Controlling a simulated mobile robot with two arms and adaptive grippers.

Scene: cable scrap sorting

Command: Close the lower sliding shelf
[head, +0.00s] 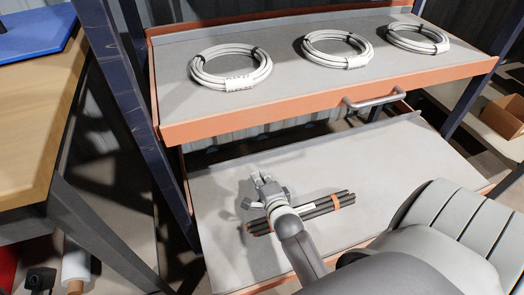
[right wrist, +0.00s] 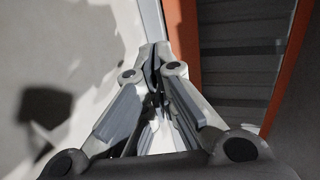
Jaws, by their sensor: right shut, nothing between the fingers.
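The lower sliding shelf (head: 400,155) is pulled out toward me from beneath the upper shelf. It has a grey surface and an orange rim. My right gripper (head: 262,180) is over its grey surface, shut and empty, with its fingers pointing toward the back. In the right wrist view the closed fingertips (right wrist: 154,52) are in front of a pale grey surface, with an orange edge (right wrist: 184,40) to their right. I cannot tell whether they touch anything. My arm and body hide part of the shelf's front. My left gripper is not in view.
A dark cable bundle (head: 318,212) with an orange band lies on the lower shelf beside my gripper. The upper shelf (head: 300,100) has a metal handle (head: 374,98) and holds three white cable coils. A blue post (head: 140,110) and wooden table (head: 35,130) stand left.

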